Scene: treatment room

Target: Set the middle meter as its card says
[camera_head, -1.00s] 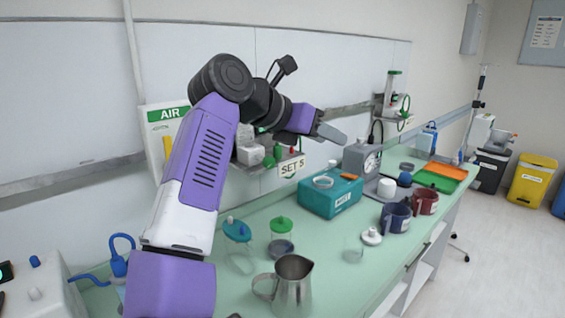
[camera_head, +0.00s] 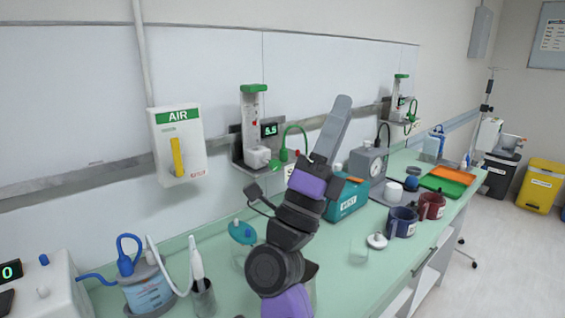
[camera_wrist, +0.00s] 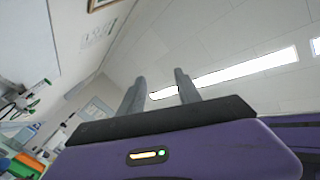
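The middle meter (camera_head: 254,115) is a clear upright tube with a green cap, on a grey wall bracket behind the bench. A small display (camera_head: 269,129) beside it seems to read 5.5, though the digits are tiny. A white block sits at its base, and a green hose (camera_head: 297,128) loops to its right. The card (camera_head: 290,171) below is mostly hidden by my arm; only an S shows. My gripper (camera_head: 343,100) points up, to the right of the meter and apart from it. In the wrist view my gripper's fingers (camera_wrist: 159,78) stand apart with nothing between them.
Another meter (camera_head: 398,100) is farther along the wall. A white AIR panel (camera_head: 178,145) with a yellow lever is at left. The bench holds a teal box (camera_head: 347,203), a grey gauge unit (camera_head: 368,163), a blue mug (camera_head: 402,222), a red mug (camera_head: 432,206) and a humidifier jar (camera_head: 147,290).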

